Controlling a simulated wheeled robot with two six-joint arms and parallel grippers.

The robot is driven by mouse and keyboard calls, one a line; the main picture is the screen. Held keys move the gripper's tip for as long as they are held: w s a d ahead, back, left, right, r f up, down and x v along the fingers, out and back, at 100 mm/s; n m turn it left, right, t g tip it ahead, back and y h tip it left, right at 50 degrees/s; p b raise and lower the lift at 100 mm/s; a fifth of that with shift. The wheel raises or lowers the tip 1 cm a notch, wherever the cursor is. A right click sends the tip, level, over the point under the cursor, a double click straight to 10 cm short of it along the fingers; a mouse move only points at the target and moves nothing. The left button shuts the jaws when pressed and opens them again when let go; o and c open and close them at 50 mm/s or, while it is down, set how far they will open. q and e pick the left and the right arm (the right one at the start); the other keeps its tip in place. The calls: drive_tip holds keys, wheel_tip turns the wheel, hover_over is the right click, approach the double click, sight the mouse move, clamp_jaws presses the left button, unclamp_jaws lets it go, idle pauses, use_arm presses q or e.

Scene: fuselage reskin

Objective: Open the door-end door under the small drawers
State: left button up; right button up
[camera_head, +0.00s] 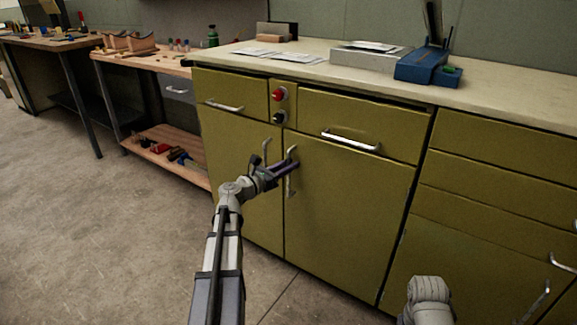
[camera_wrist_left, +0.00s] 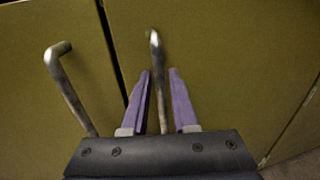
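The olive-green cabinet has two lower doors side by side. The left door (camera_head: 232,170) is under a small drawer (camera_head: 228,92), and the right door (camera_head: 345,215) is under a wider drawer (camera_head: 350,122). Both look closed. The left door's handle (camera_head: 265,150) also shows in the left wrist view (camera_wrist_left: 68,85). My left gripper (camera_head: 287,167) is at the right door's vertical handle (camera_head: 290,188). In the left wrist view its purple fingers stand apart on either side of that handle (camera_wrist_left: 157,75), which sits nearer the left finger. My right gripper is out of view.
A red knob and a black knob (camera_head: 279,117) sit between the drawers. A drawer stack (camera_head: 495,165) adjoins on the right. A blue tool (camera_head: 420,66) stands on the worktop (camera_head: 320,55). A wooden bench (camera_head: 150,60) is at left. The floor (camera_head: 110,220) at left is clear.

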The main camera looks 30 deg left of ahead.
use_arm(q)
clamp_jaws()
idle(1.5)
